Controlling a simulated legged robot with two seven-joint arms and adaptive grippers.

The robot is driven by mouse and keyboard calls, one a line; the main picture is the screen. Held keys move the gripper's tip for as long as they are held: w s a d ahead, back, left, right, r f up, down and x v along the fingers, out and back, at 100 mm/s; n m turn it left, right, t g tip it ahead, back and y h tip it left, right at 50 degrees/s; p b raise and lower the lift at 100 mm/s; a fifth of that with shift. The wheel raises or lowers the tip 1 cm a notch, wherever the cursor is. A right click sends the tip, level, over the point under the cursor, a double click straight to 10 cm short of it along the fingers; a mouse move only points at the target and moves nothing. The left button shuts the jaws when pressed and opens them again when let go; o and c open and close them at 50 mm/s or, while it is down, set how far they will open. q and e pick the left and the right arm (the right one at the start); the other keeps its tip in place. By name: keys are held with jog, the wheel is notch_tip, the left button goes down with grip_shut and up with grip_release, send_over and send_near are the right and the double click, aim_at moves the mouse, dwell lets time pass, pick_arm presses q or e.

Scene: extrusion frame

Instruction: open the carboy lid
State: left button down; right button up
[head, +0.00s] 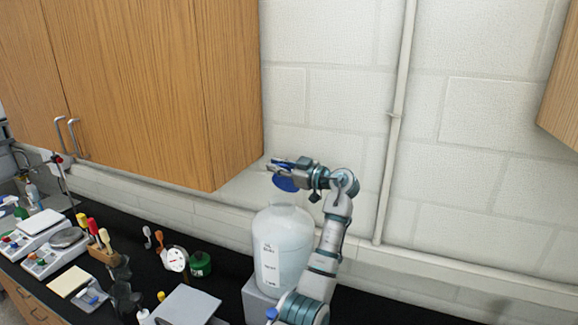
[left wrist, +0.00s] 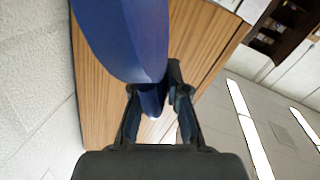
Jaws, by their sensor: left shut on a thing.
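The carboy (head: 283,245) is a large whitish bottle with a printed label, standing upright on a light block near the wall. Its blue lid (head: 286,184) shows at the top in the head view, tilted and seemingly just above the neck. Whether its edge still touches the neck I cannot tell. My left gripper (head: 283,166) is shut on the lid, above the carboy. In the left wrist view the lid (left wrist: 122,38) is a large blue disc, with a narrower blue part between the fingers (left wrist: 160,103). My right gripper is not in view.
Wooden cabinets (head: 150,80) hang close on the left of the gripper. A vertical pipe (head: 393,130) runs down the wall to the right. The black bench holds a green jar (head: 200,264), a round gauge (head: 175,259), a grey plate (head: 187,305) and balances (head: 55,250).

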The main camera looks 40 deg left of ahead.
pick_arm(q)
jog(key=shift+w+d+r+t+y, duration=0.25)
jog(key=shift+w+r, duration=0.2)
jog(key=shift+w, duration=0.25)
jog(key=shift+a+f, duration=0.25)
jog(key=shift+a, duration=0.2)
jog(key=c, duration=1.2)
grip_release()
jog(key=shift+d, duration=0.15)
jog(key=shift+w+d, duration=0.15)
jog(key=shift+d, duration=0.2)
jog(key=w+d, duration=0.1)
jog(key=d, duration=1)
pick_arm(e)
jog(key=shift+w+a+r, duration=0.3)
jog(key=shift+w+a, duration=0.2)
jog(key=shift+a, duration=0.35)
pick_arm(q)
jog(key=shift+f, duration=0.1)
